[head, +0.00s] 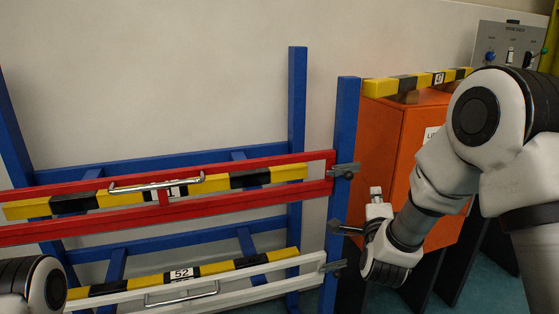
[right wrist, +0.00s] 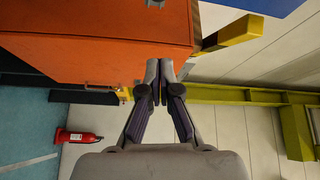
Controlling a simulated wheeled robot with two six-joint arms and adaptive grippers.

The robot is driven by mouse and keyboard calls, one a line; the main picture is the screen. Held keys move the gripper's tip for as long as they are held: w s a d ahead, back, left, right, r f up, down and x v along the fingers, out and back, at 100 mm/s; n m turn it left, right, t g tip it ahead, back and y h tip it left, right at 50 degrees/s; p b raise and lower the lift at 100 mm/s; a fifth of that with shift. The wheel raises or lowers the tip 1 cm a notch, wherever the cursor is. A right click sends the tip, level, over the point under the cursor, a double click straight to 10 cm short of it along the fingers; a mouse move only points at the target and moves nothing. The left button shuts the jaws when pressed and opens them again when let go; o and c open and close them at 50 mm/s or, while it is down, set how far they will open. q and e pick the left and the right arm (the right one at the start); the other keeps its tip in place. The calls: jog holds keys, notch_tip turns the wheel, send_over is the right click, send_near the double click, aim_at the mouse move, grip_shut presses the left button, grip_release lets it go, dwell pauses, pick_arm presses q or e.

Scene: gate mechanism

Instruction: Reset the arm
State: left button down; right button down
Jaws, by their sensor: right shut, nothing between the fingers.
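My right gripper shows in the right wrist view (right wrist: 166,68) with its two fingertips together and nothing between them. In the head view, my right arm comes in from the right and its wrist is between the blue post (head: 343,130) and the orange cabinet (head: 383,140). My left gripper is out of view; only part of my left arm shows at lower left. The gate has a red frame (head: 80,230) with a metal handle (head: 157,184), and a lower white frame (head: 230,291) with a handle (head: 181,297). Both frames meet grey latches at the blue post.
A yellow and black striped bar (head: 418,82) lies over the orange cabinet. Another striped bar, marked 52 (head: 181,273), is behind the white frame. A grey control panel (head: 508,50) is at upper right. A red fire extinguisher (right wrist: 77,136) stands on the floor.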

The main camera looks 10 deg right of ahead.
jog(key=s+a+f+n+g+y+p, duration=0.1)
jog(key=s+a+f+n+g+y, duration=0.3)
jog(key=f, duration=0.7)
jog(key=s+d+f+n+g+h, duration=0.1)
jog(key=s+f, duration=0.4)
jog(key=f, duration=0.5)
jog(key=s+a+f+n+g+y+p, duration=0.1)
jog(key=s+a+f+n+g+y, duration=0.3)
jog(key=f, duration=0.7)
jog(key=s+a+f+n+g, duration=0.1)
jog(key=s+f+n+g, duration=0.1)
jog(key=s, duration=0.6)
jog(key=s+a+f+n+g, duration=0.1)
jog(key=s+f+n+g, duration=0.2)
jog(key=s+n, duration=0.2)
jog(key=s+a+f+n+g+y, duration=0.1)
jog(key=s+a+f+n+g, duration=0.1)
jog(key=s, duration=0.8)
jog(key=shift+s+f+n+g, duration=0.3)
jog(key=shift+f+n, duration=0.35)
jog(key=shift+n, duration=0.05)
jog(key=shift+a, duration=0.1)
